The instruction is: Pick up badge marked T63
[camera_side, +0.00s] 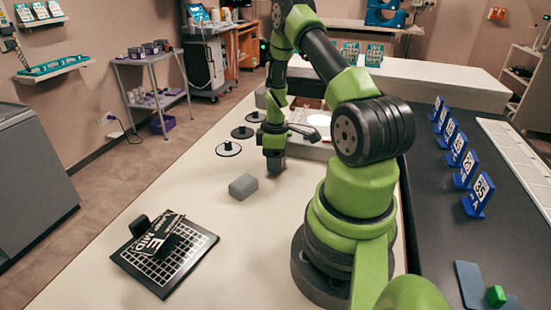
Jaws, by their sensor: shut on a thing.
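My gripper (273,153) points down over the pale table, left of my arm's base. It is shut on a small grey thing (274,165), mostly hidden by the jaws; I cannot tell what it is or read any mark on it. I cannot make out a badge marked T63. Several blue stands with white-marked faces (477,194) stand in a row on the dark surface at right; the nearest seems to read 85 and A, and the others are too small to read.
A grey block (243,186) lies left of my gripper. Black discs with upright posts (228,149) stand behind it. A black gridded panel (190,258) with a lettered black plate (155,237) on it lies at front left. A white device (318,122) is behind my gripper.

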